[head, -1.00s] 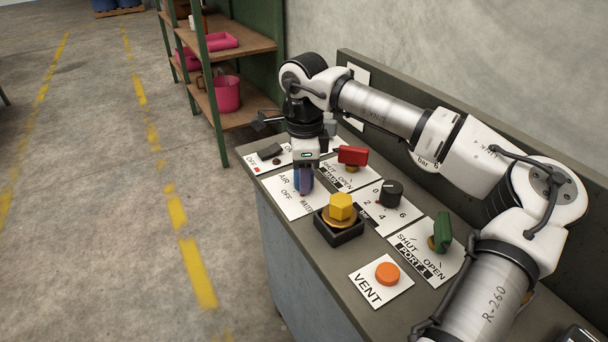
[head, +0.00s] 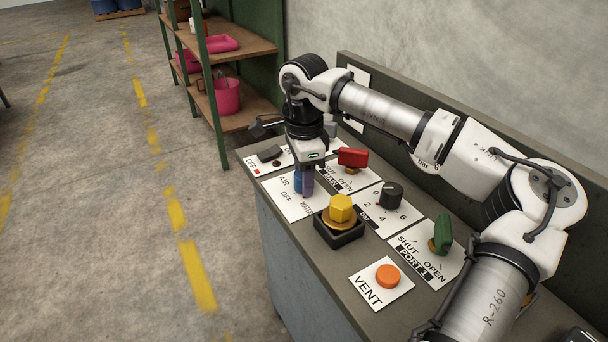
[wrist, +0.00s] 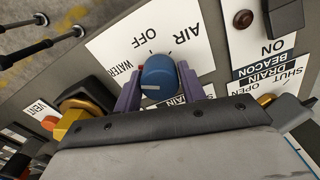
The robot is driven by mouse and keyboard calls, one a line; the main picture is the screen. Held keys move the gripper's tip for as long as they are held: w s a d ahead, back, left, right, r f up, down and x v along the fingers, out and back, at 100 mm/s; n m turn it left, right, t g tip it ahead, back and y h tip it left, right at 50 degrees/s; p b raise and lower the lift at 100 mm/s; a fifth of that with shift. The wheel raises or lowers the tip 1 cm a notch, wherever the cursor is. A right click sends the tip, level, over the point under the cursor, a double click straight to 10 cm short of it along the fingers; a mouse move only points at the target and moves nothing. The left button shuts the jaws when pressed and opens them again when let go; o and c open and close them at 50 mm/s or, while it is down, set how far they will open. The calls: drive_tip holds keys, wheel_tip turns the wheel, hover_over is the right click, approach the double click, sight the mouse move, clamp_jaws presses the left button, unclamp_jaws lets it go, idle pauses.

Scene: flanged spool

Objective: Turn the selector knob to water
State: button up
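The selector knob (wrist: 158,75) is blue, with a white line on its face, and stands on a white plate (wrist: 112,42) lettered AIR, OFF and WATER. In the wrist view the white line points left, toward the side with the WATER lettering. A small red mark shows beside the knob there. My gripper (wrist: 157,85) has its two purple fingers on either side of the knob, seemingly pressed against it. In the head view my gripper (head: 304,182) reaches down to the knob (head: 297,183), which is partly hidden by a finger.
A yellow knob on a black block (head: 340,236) stands close in front. A red handle (head: 353,157), a black dial (head: 391,195), a green handle (head: 443,233) and an orange VENT button (head: 388,276) share the panel. A black switch (head: 269,152) lies behind left. The wall rises behind the bench.

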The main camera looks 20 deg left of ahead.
drive_tip(key=o, duration=0.4)
drive_tip(key=shift+c, duration=0.2)
wheel_tip(320, 180, up, 14)
drive_tip(key=shift+s+f, duration=0.1)
drive_tip(key=shift+f, duration=0.05)
idle(0.4)
